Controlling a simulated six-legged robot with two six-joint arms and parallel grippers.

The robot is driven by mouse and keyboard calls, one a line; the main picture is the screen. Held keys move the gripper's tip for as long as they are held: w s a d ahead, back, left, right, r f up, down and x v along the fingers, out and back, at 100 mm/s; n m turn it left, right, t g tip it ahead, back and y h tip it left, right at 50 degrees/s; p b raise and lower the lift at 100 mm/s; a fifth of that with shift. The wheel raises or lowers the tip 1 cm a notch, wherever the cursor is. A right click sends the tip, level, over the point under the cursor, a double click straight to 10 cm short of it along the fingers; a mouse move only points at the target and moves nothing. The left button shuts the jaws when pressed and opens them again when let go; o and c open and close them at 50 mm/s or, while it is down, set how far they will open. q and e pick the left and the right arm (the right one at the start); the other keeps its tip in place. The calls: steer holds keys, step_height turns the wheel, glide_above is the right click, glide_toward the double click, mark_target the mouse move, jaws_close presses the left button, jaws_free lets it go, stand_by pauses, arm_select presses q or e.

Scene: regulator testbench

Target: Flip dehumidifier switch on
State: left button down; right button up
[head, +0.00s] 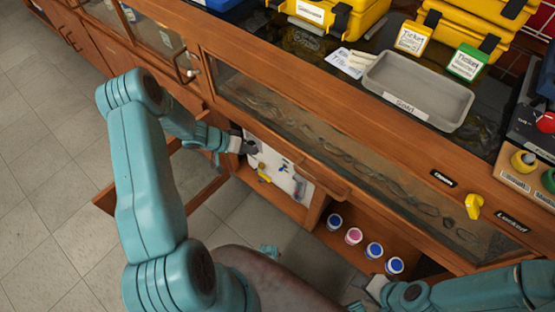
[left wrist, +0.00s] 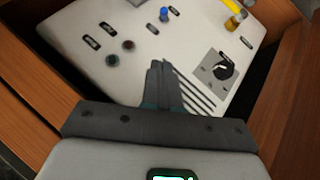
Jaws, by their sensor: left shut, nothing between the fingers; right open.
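A white panel (head: 283,170) sits inside the open cabinet in the head view. I cannot tell which is the dehumidifier switch. My left gripper (head: 252,147) is shut and empty at the panel; its fingers (left wrist: 158,66) point at the panel between the buttons and the rotary knob. Contact cannot be told. My right gripper (head: 366,296) is open, low at the bottom right.
A yellow part (left wrist: 233,22) stands on the panel's far side. The wooden cabinet frame surrounds the panel. Several lidded jars (head: 374,250) stand on a lower shelf. Above, the bench holds a grey tray (head: 385,72) and yellow cases (head: 335,18). A yellow handle (head: 473,206) sits on the drawer front.

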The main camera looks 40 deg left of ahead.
arm_select(q)
steer(key=shift+w, duration=0.15)
arm_select(e)
steer(key=shift+w, duration=0.35)
arm_select(q)
steer(key=shift+f, duration=0.1)
steer(key=b, duration=0.4)
glide_toward(283, 167)
steer(key=w+a+x, duration=0.1)
steer(key=x, duration=0.4)
steer(key=shift+s+d+f, duration=0.2)
steer(key=shift+s+d, duration=0.1)
steer(key=shift+d, duration=0.1)
arm_select(e)
steer(key=f, duration=0.4)
steer(key=shift+s, duration=0.2)
